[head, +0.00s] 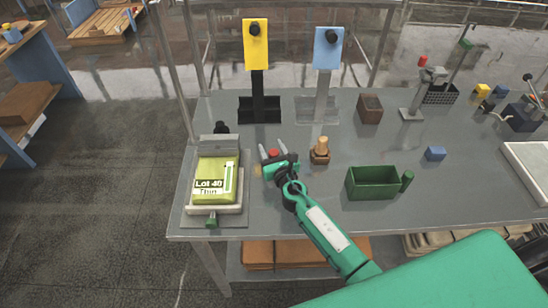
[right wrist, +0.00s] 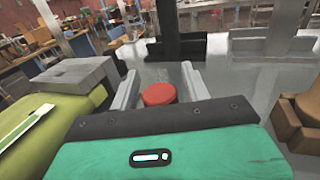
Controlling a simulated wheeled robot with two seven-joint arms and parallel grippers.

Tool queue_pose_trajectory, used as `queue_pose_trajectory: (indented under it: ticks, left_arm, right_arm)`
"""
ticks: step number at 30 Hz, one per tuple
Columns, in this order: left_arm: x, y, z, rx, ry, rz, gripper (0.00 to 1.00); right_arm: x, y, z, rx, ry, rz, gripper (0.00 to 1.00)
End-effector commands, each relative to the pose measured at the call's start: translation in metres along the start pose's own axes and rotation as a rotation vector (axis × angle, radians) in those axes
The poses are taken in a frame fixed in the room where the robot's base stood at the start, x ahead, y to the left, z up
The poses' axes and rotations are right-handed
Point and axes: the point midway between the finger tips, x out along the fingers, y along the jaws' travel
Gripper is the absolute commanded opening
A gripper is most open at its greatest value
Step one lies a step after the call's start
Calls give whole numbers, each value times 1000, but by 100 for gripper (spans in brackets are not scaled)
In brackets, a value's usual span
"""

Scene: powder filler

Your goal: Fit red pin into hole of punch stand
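A red round-topped piece, which looks like the red pin (right wrist: 158,93), sits between the two fingers of my right gripper (right wrist: 158,85) in the right wrist view. The fingers stand apart on either side of it, with small gaps showing; its lower part is hidden. In the head view my right gripper (head: 273,149) is low over the table, right of the Lot 40 block, with the red top between its fingers. A grey upright stand (head: 414,98) with a red top, possibly the punch stand, is at the back right; its hole cannot be made out. My left gripper is not in view.
A yellow-green "Lot 40 Thin" block (head: 211,182) lies in a fixture at left. A wooden peg piece (head: 320,150) is close right of my gripper. A green bin (head: 371,184) stands further right. Yellow (head: 256,45) and blue (head: 327,47) panels stand behind.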

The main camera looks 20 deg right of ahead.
Motion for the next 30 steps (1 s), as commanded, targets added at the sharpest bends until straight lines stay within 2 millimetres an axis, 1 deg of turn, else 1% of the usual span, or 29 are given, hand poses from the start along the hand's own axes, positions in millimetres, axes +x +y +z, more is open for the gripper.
queue_pose_trajectory:
  ticks: [1,3,6,14,20,23,26,30]
  left_arm:
    - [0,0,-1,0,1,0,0]
    - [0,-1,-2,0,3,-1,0]
    - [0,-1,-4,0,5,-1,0]
    - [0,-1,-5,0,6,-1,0]
    - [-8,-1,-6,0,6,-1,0]
    - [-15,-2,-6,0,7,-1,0]
    - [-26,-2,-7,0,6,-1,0]
    - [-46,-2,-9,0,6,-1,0]
  right_arm:
    - [0,0,0,0,0,0,37]
    - [0,0,0,0,0,0,24]
    - [0,0,0,0,0,0,6]
    - [0,0,1,0,0,0,6]
    - [0,0,11,0,-1,0,6]
    - [0,0,21,0,-1,0,6]
    - [0,0,36,1,-1,0,6]
    - [0,0,68,-1,-2,1,6]
